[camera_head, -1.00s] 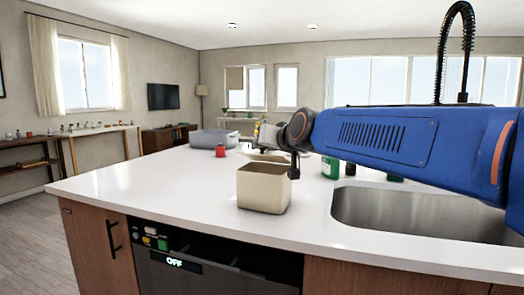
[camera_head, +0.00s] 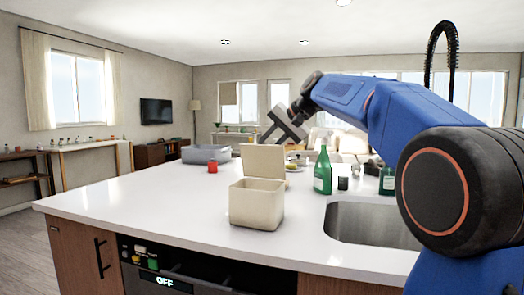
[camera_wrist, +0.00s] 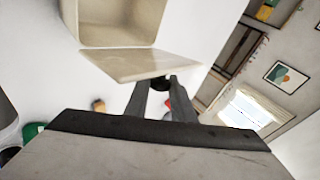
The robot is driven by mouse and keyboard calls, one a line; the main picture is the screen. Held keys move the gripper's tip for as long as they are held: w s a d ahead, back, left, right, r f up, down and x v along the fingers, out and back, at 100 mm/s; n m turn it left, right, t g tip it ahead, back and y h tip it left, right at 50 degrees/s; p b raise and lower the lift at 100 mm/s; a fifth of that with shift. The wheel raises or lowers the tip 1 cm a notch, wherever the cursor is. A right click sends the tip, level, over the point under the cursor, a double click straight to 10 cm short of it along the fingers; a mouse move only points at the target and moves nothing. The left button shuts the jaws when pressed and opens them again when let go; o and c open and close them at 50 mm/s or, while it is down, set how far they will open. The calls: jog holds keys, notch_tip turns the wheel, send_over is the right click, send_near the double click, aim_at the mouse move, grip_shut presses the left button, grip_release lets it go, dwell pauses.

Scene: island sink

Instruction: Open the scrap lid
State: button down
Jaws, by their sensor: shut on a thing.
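The cream scrap bin (camera_head: 256,207) stands on the white island counter, left of the sink. Its scrap lid (camera_head: 265,160) stands raised, roughly upright, at the back of the bin. In the wrist view the bin (camera_wrist: 120,22) is at the top, with the lid (camera_wrist: 140,63) tilted out from it. My gripper (camera_head: 270,136) is at the raised lid's upper edge, behind the bin. In the wrist view my gripper (camera_wrist: 160,82) is shut on a small dark part at the lid's edge. The fingertips partly hide that part.
The sink (camera_head: 370,224) is at the right. A green bottle (camera_head: 322,172) and a dark cup (camera_head: 343,183) stand behind it. A red jar (camera_head: 212,166) and a grey tub (camera_head: 206,154) stand at the back left. The counter left of the bin is clear.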

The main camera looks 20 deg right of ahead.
jog(key=shift+w+d+f+m+g+y, duration=0.2)
jog(key=shift+w+d+m+g+y, duration=0.15)
jog(key=shift+w+d+g, duration=0.15)
jog(key=shift+w+d+f+m+g+y, duration=0.2)
jog(key=shift+w+d+m+g+y, duration=0.2)
jog(key=shift+w+g, duration=0.2)
jog(key=c, duration=1.5)
grip_release()
jog(key=shift+c, duration=0.2)
jog(key=v, duration=1.7)
jog(key=shift+s+d, duration=0.1)
jog(key=shift+s, duration=0.1)
